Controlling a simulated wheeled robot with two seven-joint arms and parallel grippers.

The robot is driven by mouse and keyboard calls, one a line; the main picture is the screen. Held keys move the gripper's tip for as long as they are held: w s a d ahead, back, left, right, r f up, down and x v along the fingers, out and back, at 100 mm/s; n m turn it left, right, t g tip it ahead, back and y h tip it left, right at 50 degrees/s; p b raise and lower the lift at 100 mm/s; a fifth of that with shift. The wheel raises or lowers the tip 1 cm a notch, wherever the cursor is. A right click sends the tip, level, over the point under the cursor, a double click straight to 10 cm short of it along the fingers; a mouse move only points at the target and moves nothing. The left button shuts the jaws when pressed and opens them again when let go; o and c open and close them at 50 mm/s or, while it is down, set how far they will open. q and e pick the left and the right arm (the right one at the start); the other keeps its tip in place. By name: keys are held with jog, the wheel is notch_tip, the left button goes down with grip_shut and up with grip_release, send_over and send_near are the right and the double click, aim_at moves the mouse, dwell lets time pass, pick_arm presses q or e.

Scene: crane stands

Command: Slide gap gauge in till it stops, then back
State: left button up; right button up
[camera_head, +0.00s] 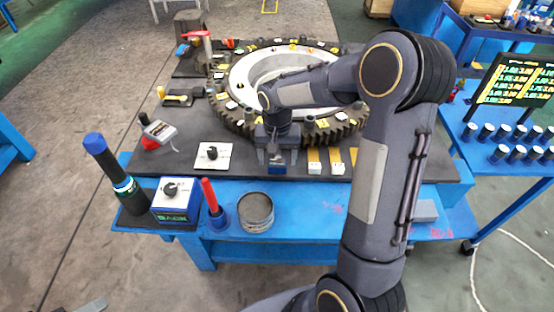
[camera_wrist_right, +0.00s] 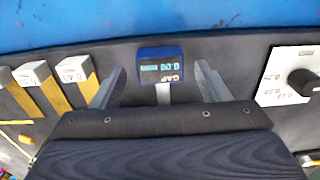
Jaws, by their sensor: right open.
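The gap gauge (camera_wrist_right: 160,65) is a small dark blue box with a lit display reading GAP 0.00. It lies on the black mat near the bench's front edge. A pale stem runs from it toward my wrist, its far end hidden by the gripper body. My right gripper (camera_wrist_right: 161,84) is open, with one finger on each side of the gauge and visible space between. In the head view, my right gripper (camera_head: 277,152) is over the front of the mat, before the big toothed ring (camera_head: 232,117). My left gripper is not in view.
Yellow strips with white labelled ends (camera_head: 314,167) lie right of the gauge in the head view. A white dial plate (camera_head: 212,156) lies left. A blue box (camera_head: 175,202), red-handled tool (camera_head: 209,194) and round tin (camera_head: 256,210) stand along the front shelf.

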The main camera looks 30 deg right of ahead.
jog(key=shift+f, duration=0.85)
jog(key=c, duration=1)
jog(key=shift+w+d, duration=0.25)
jog(key=shift+w, duration=0.15)
jog(key=w+d, duration=0.1)
jog(key=w, duration=0.1)
jog(key=w+d, duration=0.1)
jog(key=shift+w+d, duration=0.1)
jog(key=shift+w, duration=0.25)
jog(key=shift+o, duration=0.2)
jog(key=shift+r, duration=0.1)
jog(key=shift+c, duration=0.2)
jog(key=o, duration=1)
